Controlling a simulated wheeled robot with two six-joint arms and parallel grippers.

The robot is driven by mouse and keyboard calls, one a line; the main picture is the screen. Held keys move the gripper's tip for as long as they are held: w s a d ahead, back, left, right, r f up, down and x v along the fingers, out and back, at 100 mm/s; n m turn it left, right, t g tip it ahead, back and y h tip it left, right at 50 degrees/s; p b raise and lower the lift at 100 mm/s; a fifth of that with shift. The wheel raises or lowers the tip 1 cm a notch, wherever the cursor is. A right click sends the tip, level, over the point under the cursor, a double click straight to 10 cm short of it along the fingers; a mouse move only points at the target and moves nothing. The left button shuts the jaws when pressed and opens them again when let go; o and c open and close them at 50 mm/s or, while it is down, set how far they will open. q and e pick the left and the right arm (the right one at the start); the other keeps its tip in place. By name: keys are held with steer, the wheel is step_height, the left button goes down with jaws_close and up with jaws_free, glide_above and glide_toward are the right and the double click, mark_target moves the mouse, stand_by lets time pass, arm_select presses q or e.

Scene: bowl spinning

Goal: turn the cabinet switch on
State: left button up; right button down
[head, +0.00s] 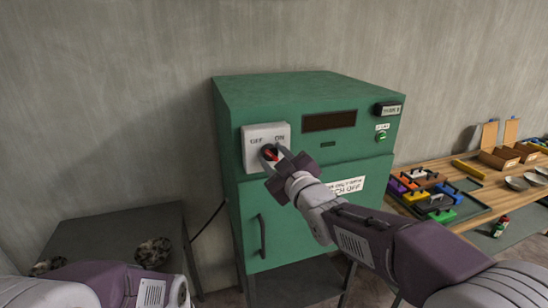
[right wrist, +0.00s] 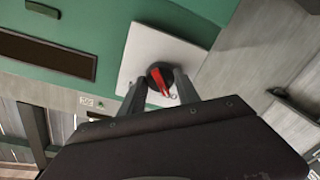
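The green cabinet (head: 310,100) stands against the wall. A white switch plate (head: 254,139) marked OFF on the left and ON on the right is on its front. The switch is a dark round knob with a red handle (head: 270,154). It also shows in the right wrist view, with the red handle (right wrist: 161,81) between my fingers. My right gripper (right wrist: 160,88) is open, one finger on each side of the knob, with visible gaps. I cannot tell which label the handle points at. My left arm shows at the bottom left, but its gripper is out of view.
A dark table (head: 110,238) with two patterned round objects stands left of the cabinet. A wooden workbench (head: 490,190) with colored tools, boxes and bowls is at the right. The cabinet's door handle (head: 262,236) sticks out below the switch.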

steer(key=shift+f, duration=0.15)
steer(key=m+b, duration=0.3)
steer(key=shift+f+m, duration=0.25)
steer(key=shift+m, duration=0.05)
steer(key=m+b, duration=0.4)
steer(key=m, duration=0.2)
steer(key=shift+f+m+t+b, duration=0.15)
steer(key=shift+m+t+b, duration=0.2)
steer(key=shift+m+t, duration=0.05)
steer(key=m+b, duration=0.3)
steer(key=m, duration=0.1)
steer(key=shift+m+h, duration=0.3)
steer(key=shift+a+m+h+b, duration=0.1)
steer(key=shift+m+h+b, duration=0.35)
steer(key=shift+m, duration=1.45)
